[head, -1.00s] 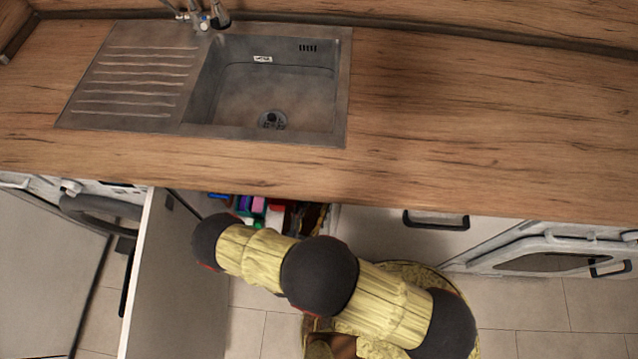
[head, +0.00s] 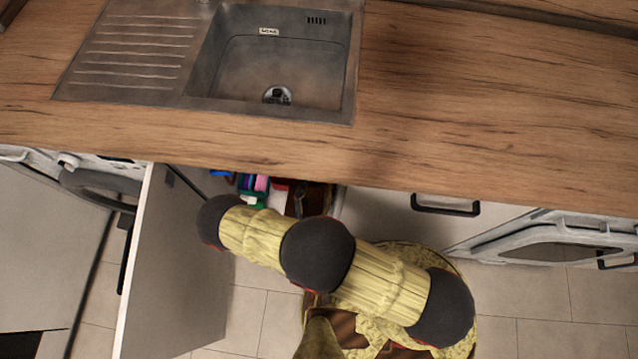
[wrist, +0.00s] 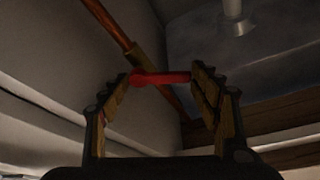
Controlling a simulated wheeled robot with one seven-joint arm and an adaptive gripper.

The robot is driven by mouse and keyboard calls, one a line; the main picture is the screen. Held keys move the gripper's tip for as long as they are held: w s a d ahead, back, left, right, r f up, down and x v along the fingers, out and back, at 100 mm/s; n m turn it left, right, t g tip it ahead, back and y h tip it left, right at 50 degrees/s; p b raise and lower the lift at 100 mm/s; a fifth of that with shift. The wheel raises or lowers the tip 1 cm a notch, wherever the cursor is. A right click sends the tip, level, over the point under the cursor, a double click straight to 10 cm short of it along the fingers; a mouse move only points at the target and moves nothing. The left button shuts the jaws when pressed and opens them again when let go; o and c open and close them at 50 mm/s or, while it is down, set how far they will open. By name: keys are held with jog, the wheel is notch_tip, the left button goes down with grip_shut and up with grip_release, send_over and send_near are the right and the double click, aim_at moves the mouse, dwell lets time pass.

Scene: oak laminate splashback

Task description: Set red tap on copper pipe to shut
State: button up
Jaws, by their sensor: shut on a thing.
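In the wrist view, the red tap (wrist: 162,78) lies roughly level across the picture, at an angle across the copper pipe (wrist: 112,25). The pipe slants from upper left down to the right behind it. My gripper (wrist: 160,74) is shut on the red tap, with one fingertip at each end of the handle. In the head view, my arm reaches into the open cabinet under the sink; the gripper, tap and pipe are hidden there.
The open cabinet door (head: 180,270) stands to the left of my arm. Coloured bottles (head: 255,187) are inside the cabinet. The worktop (head: 480,120) with the sink (head: 285,65) overhangs the opening. A white drain pipe (wrist: 236,12) shows at the wrist view's top.

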jog(key=o, duration=1.5)
jog(key=shift+o, duration=0.9)
jog(key=shift+s, duration=0.1)
